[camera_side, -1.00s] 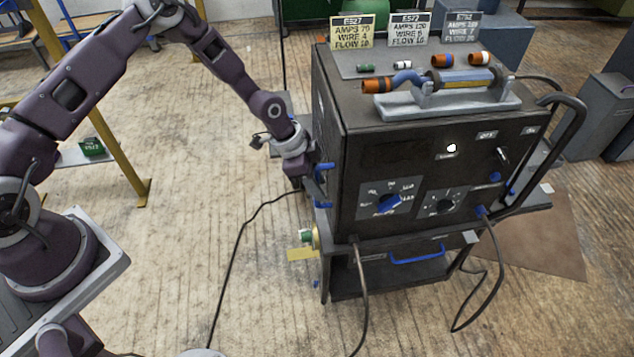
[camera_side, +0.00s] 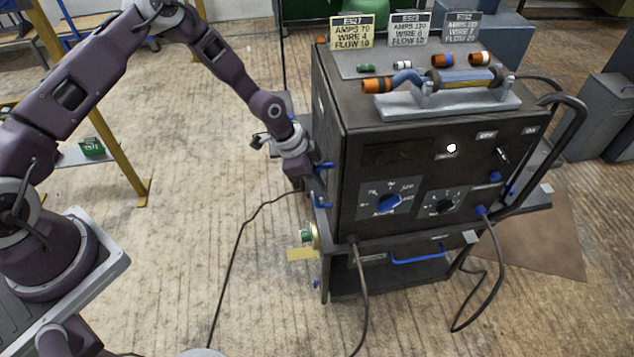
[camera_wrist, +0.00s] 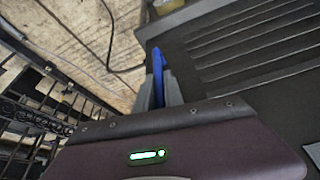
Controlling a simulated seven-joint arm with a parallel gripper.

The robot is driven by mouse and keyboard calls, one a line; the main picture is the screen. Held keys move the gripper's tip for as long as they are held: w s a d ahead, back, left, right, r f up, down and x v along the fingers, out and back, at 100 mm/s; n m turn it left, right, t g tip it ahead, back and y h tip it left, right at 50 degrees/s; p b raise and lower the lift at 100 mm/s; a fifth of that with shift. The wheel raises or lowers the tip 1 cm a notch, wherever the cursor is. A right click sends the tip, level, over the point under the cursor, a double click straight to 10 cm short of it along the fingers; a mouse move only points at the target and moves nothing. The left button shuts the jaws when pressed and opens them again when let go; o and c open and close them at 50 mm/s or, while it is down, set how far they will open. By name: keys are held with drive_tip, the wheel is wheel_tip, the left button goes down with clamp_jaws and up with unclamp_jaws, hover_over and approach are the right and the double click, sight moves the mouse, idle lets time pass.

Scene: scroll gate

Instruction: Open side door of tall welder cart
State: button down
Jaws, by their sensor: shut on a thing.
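The tall dark welder cart (camera_side: 420,160) stands in the middle of the side view. Its left side carries a blue handle (camera_side: 322,201), partly covered by my gripper (camera_side: 314,178). In the wrist view the dark side door (camera_wrist: 250,50) with long louvre slots fills the upper right, and the blue handle (camera_wrist: 158,68) stands at its left edge. My gripper's grey fingers (camera_wrist: 159,92) are shut on the blue handle, one on each side. The door looks closed against the cart, though its edge is hard to make out in the side view.
A yellow tab and round fitting (camera_side: 305,245) stick out low on the cart's left side. A black cable (camera_side: 240,235) runs over the wooden floor left of the cart. The floor there is otherwise largely clear. A torch (camera_side: 435,82) and sign cards stand on top.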

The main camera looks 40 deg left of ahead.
idle(0.9)
drive_tip(key=s+a+m+g, duration=0.1)
drive_tip(key=s+a+m, duration=0.2)
drive_tip(key=a, duration=0.6)
drive_tip(key=s+a+m+g, duration=0.2)
drive_tip(key=s+a+m, duration=0.2)
drive_tip(key=a, duration=0.5)
drive_tip(key=w+a+m+g, duration=0.1)
drive_tip(key=w+a+m, duration=0.2)
drive_tip(key=a, duration=1.5)
drive_tip(key=shift+w, duration=0.8)
drive_tip(key=c, duration=1.5)
unclamp_jaws()
drive_tip(key=shift+o, duration=0.2)
drive_tip(key=shift+h, duration=0.3)
